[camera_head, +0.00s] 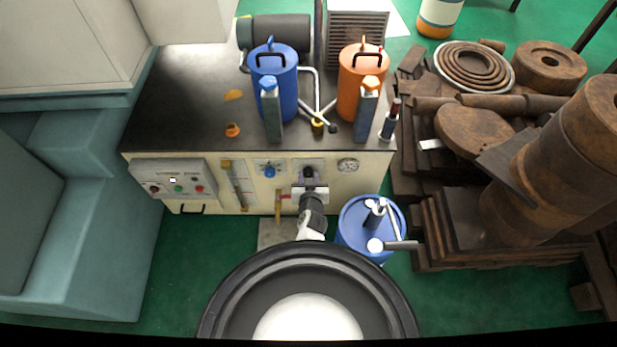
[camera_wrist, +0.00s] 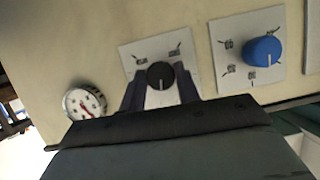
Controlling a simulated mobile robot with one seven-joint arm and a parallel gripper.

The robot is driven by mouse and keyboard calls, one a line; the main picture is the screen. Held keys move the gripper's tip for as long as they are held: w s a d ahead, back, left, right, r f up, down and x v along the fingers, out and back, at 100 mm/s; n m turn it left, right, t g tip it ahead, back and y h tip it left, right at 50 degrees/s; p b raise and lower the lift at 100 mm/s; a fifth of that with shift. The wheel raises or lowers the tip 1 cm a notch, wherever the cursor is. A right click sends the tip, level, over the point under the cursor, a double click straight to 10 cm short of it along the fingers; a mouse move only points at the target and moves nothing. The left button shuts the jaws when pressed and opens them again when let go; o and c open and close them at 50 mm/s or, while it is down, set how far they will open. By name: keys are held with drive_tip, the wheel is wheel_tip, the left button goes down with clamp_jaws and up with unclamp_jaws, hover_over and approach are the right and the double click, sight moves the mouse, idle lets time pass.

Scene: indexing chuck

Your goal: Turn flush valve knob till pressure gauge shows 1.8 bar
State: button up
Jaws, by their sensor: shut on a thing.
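My gripper (camera_head: 309,182) is at the front panel of the machine cabinet. In the wrist view its two dark fingers (camera_wrist: 161,88) are shut on a black knob (camera_wrist: 160,74), one on each side. The knob has a pale pointer line and sits on a white plate with small marks, too small to read. The round white pressure gauge (camera_head: 348,165) is right of my gripper in the head view. It also shows in the wrist view (camera_wrist: 85,103), at left and tilted, with a reddish needle; its value is not readable.
A blue knob (camera_wrist: 263,50) on its own white plate is beside the black one. Blue (camera_head: 273,75) and orange (camera_head: 363,75) canisters stand on the cabinet top. A blue drum (camera_head: 358,222) stands on the floor right of my arm. Rusty metal parts (camera_head: 480,140) are piled at right.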

drive_tip(key=n+h+p, duration=0.2)
drive_tip(key=p, duration=0.3)
drive_tip(key=shift+s+d+f+p, duration=0.1)
drive_tip(key=shift+p, duration=0.3)
drive_tip(key=shift+n, duration=0.3)
drive_tip(key=o, duration=1)
drive_tip(key=shift+r, duration=0.2)
